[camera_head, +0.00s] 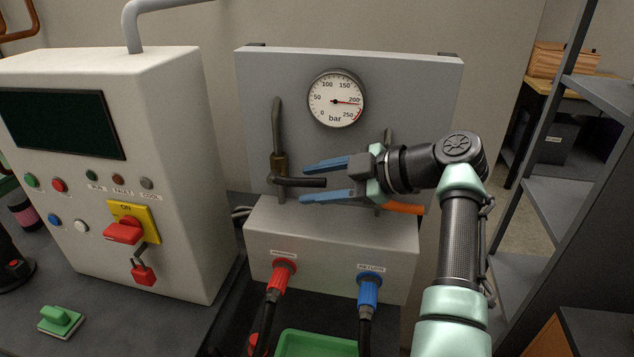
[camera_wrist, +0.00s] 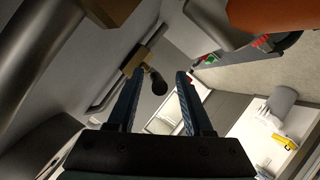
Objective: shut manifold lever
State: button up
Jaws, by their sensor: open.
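A black lever (camera_head: 300,182) sticks out from a brass valve (camera_head: 279,165) on the left grey pipe of the manifold panel (camera_head: 420,100). It points right, roughly level, across the pipe. My gripper (camera_head: 308,185) reaches in from the right with its blue fingers apart, one above and one below the lever's end. In the wrist view the lever's dark round end (camera_wrist: 159,82) shows between the open fingers, with the brass valve (camera_wrist: 138,60) beyond. Contact with the fingers cannot be told. An orange handle (camera_head: 405,208) shows below my wrist; its valve is mostly hidden.
A gauge (camera_head: 336,99) reads about 200 bar. Below, the grey manifold block (camera_head: 330,235) carries a red coupling (camera_head: 284,270) and a blue coupling (camera_head: 369,285) with hoses. A control cabinet (camera_head: 180,180) stands left, metal shelving (camera_head: 545,200) right. A green tray (camera_head: 315,343) lies in front.

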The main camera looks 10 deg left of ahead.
jog(key=b+v, duration=0.3)
jog(key=v, duration=1)
jog(key=shift+w+r, duration=0.1)
jog(key=shift+c, duration=0.3)
